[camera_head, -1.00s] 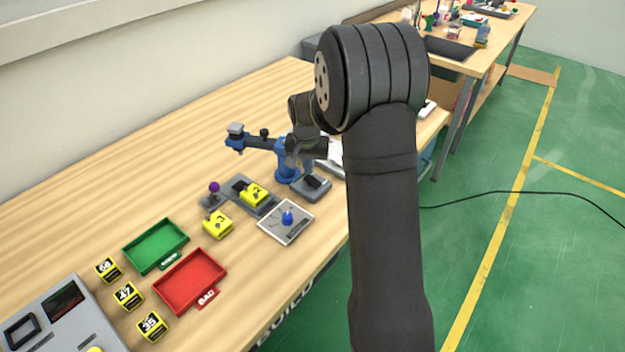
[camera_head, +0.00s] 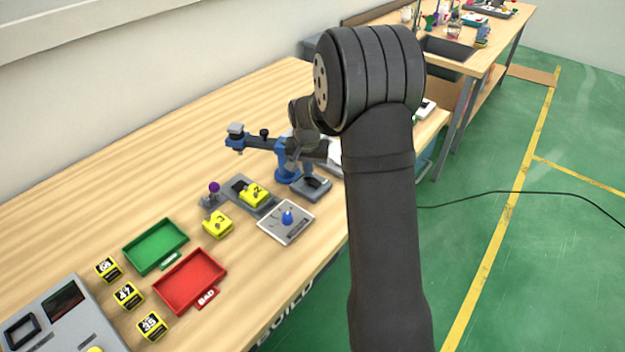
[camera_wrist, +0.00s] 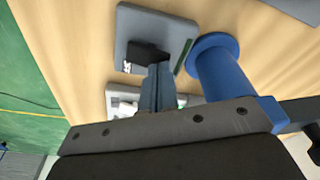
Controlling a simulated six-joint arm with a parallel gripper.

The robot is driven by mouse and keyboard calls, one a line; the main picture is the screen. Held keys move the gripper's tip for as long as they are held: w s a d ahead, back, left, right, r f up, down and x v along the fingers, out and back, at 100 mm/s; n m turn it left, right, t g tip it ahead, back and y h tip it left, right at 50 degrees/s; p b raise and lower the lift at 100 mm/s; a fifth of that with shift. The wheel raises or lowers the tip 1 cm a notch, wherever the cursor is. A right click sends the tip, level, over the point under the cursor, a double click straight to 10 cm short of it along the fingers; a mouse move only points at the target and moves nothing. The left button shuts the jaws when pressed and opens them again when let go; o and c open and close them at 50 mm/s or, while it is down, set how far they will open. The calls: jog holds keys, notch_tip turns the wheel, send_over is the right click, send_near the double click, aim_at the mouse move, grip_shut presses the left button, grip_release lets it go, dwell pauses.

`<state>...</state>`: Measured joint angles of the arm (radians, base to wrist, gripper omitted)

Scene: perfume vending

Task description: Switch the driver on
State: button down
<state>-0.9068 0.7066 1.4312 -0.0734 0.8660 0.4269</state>
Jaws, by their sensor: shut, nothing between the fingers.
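A grey box (camera_head: 320,192) stands on the bench at the foot of a blue stand (camera_head: 286,172) whose arm reaches left. In the wrist view, the grey box (camera_wrist: 132,26) carries a black rocker switch (camera_wrist: 143,53) with small white marking. The stand's round blue post (camera_wrist: 222,72) is right beside it. My gripper (camera_wrist: 159,72) is shut and empty, its tips at the edge of the black switch. I cannot tell whether they touch it. In the head view my gripper is over the grey box and partly hides it.
A grey plate with a blue knob (camera_head: 287,217) lies in front. The blue post is close to my gripper. Bare bench lies behind.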

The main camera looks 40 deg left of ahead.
jog(key=shift+f, duration=0.4)
jog(key=shift+r, duration=3.55)
notch_tip(320, 180, down, 7)
jog(key=shift+r, duration=0.1)
